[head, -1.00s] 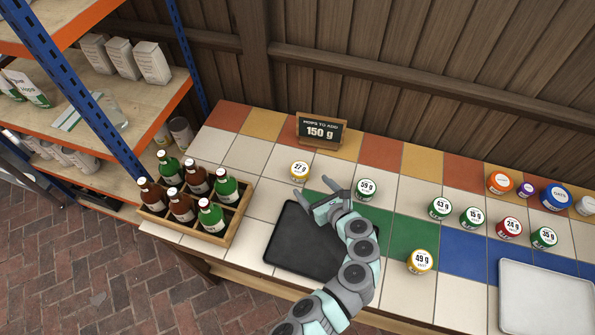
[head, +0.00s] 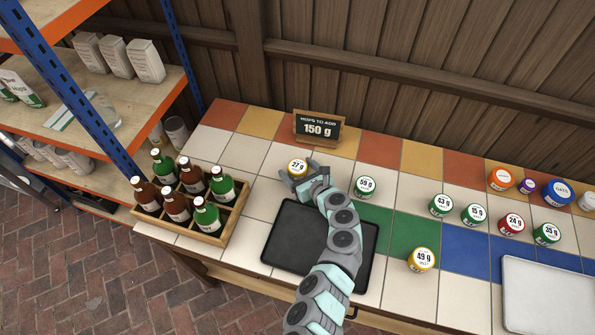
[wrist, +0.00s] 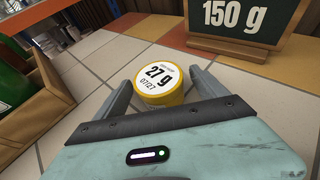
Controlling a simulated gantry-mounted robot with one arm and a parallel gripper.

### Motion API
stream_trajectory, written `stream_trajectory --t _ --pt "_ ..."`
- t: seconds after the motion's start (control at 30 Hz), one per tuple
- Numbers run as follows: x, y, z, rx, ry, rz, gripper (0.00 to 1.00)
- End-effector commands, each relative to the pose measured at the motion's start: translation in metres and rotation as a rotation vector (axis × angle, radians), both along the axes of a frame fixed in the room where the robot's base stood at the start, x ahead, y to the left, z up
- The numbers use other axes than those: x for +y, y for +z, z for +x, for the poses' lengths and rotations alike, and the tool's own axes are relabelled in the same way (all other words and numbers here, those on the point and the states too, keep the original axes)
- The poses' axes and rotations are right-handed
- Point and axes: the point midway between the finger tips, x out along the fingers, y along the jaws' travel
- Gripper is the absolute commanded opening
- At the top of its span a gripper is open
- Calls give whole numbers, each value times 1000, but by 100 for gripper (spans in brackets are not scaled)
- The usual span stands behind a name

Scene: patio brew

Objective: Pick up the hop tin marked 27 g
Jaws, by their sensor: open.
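The hop tin marked 27 g (head: 298,166) is a small yellow tin with a white lid label, standing upright on the tiled counter below the chalkboard sign. In the wrist view the tin (wrist: 158,77) stands between the two grey fingers of my gripper (wrist: 160,92). The fingers are spread, one on each side of it, and I cannot tell whether either touches it. The tin's lower front is hidden by my gripper's body. In the head view my gripper (head: 297,180) reaches the tin from the front.
The sign reading 150 g (head: 317,129) stands just behind the tin. A wooden crate of bottles (head: 222,230) is at left. A black tray (head: 285,240) lies under my arm. The 59 g tin (head: 364,187) is to the right, with several other tins beyond.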

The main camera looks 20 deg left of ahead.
Motion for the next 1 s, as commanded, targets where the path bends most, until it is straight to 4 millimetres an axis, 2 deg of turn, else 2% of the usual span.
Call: stream_trajectory --t 0.2,1.0 --pt "0 0 0 0 -1 0 81" --pt "0 0 0 -1 -1 -1 17"
